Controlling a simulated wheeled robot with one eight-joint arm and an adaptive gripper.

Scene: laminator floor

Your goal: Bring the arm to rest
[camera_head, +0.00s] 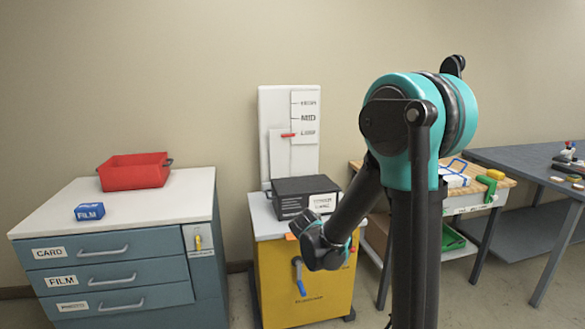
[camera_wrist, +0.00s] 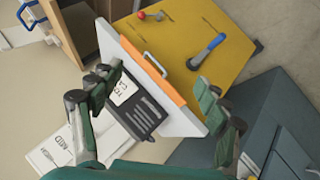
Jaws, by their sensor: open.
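My arm (camera_head: 428,160) stands up on the right of the head view, with its teal elbow high and its forearm slanting down to the left. The forearm ends in front of the yellow cabinet (camera_head: 305,288), where the dark wrist end (camera_head: 325,248) shows; the fingers cannot be made out there. In the wrist view my gripper (camera_wrist: 160,82) is open, its two green-and-black fingers spread wide. No object is held between them. Beyond the fingers lie the cabinet's pale top with an orange edge and the black box (camera_wrist: 138,106) with its white label.
A blue-lever handle (camera_wrist: 207,50) juts from the yellow cabinet's front. A wooden bench (camera_head: 470,190) and grey table (camera_head: 520,163) stand right. Floor shows between the furniture.

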